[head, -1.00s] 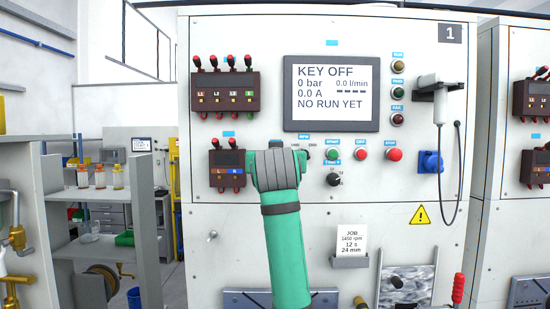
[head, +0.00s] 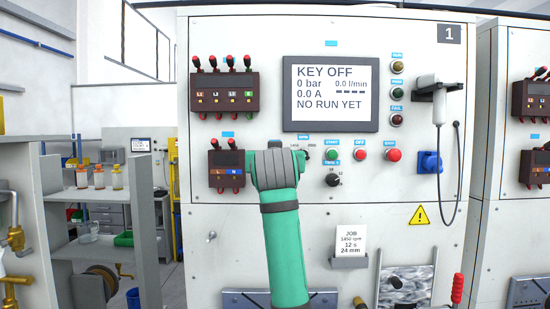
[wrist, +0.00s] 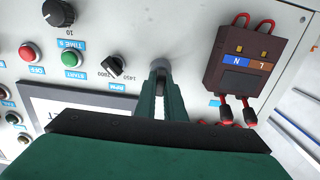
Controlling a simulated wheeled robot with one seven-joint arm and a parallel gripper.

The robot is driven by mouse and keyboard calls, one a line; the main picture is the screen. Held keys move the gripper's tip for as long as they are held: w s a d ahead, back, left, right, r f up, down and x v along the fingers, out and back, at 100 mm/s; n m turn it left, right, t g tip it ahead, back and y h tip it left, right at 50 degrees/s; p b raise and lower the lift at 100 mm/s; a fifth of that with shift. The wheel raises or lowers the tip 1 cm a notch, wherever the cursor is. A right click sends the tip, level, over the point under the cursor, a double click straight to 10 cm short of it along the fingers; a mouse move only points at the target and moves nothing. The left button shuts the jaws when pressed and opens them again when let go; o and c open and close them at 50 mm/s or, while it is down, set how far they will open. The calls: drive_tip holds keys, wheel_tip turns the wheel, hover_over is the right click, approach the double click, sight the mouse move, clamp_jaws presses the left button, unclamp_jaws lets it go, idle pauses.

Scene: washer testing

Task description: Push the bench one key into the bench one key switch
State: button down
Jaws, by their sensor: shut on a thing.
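In the wrist view my gripper (wrist: 160,85) points at the panel of bench one, with its two green fingers close together. The jaws are shut on the bench one key, which is mostly hidden between them. A grey round part (wrist: 158,64) at the fingertips, on the white panel, looks like the bench one key switch. I cannot tell how deep the key sits in it. In the head view my green arm covers the gripper, key and switch. The bench one screen (head: 331,93) reads KEY OFF and NO RUN YET.
The RPM selector (wrist: 115,66) is close beside the fingers. The red-lever terminal block (wrist: 240,60) is on their other side. The green start button (head: 331,155), red buttons and black time knob (head: 333,180) lie right of my arm. A job card (head: 350,240) hangs below.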

drive_tip(key=c, duration=1.8)
unclamp_jaws()
drive_tip(key=shift+o, duration=0.2)
drive_tip(key=shift+s, duration=0.1)
